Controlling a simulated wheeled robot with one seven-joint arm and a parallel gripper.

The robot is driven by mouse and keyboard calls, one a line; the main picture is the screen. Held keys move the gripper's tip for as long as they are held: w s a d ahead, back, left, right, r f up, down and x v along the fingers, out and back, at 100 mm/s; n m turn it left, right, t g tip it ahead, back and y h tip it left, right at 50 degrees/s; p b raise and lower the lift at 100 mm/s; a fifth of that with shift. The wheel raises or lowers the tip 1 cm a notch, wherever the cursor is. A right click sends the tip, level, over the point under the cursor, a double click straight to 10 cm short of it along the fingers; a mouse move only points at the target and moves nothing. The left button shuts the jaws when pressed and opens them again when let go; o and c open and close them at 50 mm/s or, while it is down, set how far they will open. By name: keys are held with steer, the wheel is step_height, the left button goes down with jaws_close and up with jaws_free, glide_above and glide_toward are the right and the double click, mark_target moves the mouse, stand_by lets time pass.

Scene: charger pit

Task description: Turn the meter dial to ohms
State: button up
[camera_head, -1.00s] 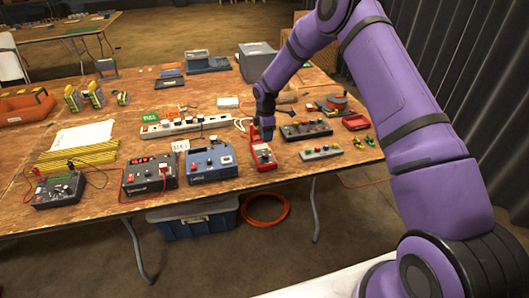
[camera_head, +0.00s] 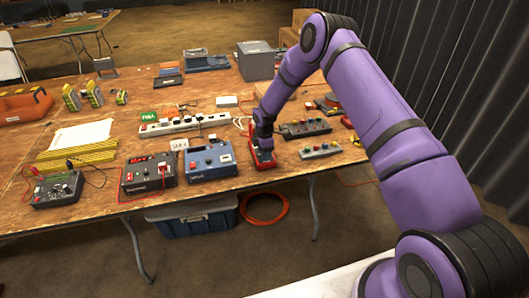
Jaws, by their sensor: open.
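A small red handheld unit (camera_head: 262,165), which looks like the meter, lies on the wooden table near its front edge. My gripper (camera_head: 265,149) points down right over the unit's face and hides most of it, including any dial. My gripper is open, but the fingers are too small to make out. I cannot tell whether they touch the unit or stand around a dial. The dial's setting cannot be read.
A blue box (camera_head: 211,163) and a dark box with a red display (camera_head: 149,174) stand to the left. A dark unit with knobs (camera_head: 305,130) and a grey button box (camera_head: 320,151) lie to the right. A white power strip (camera_head: 184,125) lies behind.

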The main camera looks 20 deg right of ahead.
steer(key=c, duration=0.9)
